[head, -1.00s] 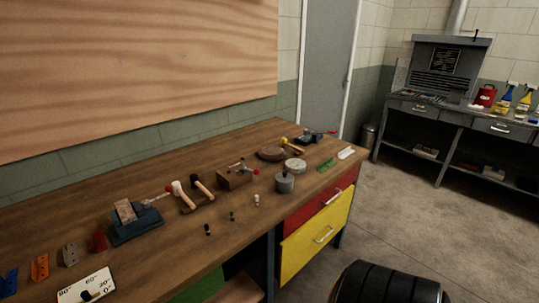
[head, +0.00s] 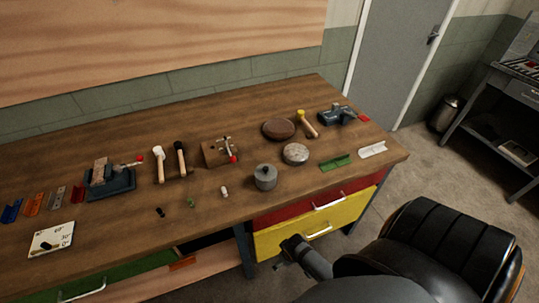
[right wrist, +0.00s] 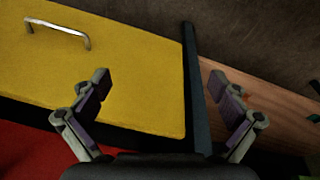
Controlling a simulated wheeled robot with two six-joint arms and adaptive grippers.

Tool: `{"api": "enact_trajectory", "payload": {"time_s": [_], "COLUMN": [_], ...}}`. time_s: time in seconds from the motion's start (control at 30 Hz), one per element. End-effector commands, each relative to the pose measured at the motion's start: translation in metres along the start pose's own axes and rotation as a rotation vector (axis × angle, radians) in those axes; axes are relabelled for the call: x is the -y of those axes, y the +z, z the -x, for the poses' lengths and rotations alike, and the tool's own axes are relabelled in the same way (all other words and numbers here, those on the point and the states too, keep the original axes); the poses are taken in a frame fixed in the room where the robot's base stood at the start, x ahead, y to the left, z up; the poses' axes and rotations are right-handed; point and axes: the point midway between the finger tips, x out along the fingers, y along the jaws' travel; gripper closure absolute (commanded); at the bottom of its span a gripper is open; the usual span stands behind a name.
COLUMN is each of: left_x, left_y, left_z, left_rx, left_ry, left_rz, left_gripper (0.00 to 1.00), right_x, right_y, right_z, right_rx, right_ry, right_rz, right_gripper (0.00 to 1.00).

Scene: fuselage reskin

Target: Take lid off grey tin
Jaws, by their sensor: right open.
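The grey tin (head: 265,178) stands upright on the workbench near its front edge, above the red drawer. Its lid (head: 264,169), with a small knob on top, is on it. My right gripper (head: 291,246) is below the bench top, in front of the yellow drawer and apart from the tin. In the right wrist view my right gripper (right wrist: 160,82) is open and empty, its fingers spread before the drawer front. The tin does not show in that view. My left gripper is not in view.
On the workbench (head: 330,190), a round tin (head: 295,153), a brown disc (head: 279,129) and a wooden block with a red-tipped tool (head: 219,151) stand near the grey tin. A small white-topped piece (head: 224,192) is to its left. A black padded chair (head: 445,245) is at lower right.

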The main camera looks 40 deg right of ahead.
Motion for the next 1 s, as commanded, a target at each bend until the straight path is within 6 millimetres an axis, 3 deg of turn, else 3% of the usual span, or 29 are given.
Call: {"api": "enact_trajectory", "payload": {"time_s": [0.03, 0.1, 0.53, 0.77, 1.0], "left_x": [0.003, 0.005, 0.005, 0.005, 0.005], "left_y": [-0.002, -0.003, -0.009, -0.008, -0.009], "left_z": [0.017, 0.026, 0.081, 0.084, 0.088], "left_rx": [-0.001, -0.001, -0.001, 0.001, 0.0], "left_ry": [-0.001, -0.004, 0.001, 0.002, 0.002], "left_rz": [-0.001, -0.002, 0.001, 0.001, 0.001], "left_gripper": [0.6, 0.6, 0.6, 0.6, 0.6], "right_x": [-0.002, -0.004, -0.014, -0.031, -0.06], "right_y": [-0.019, -0.037, -0.122, -0.17, -0.229], "right_z": [0.036, 0.07, 0.268, 0.286, 0.311], "right_rx": [-0.014, -0.023, -0.049, 0.022, 0.102], "right_ry": [0.001, 0.001, -0.004, -0.023, -0.056], "right_rz": [0.005, 0.012, 0.089, 0.166, 0.234], "right_gripper": [0.0, 0.0, 0.0, 0.0, 0.0]}}
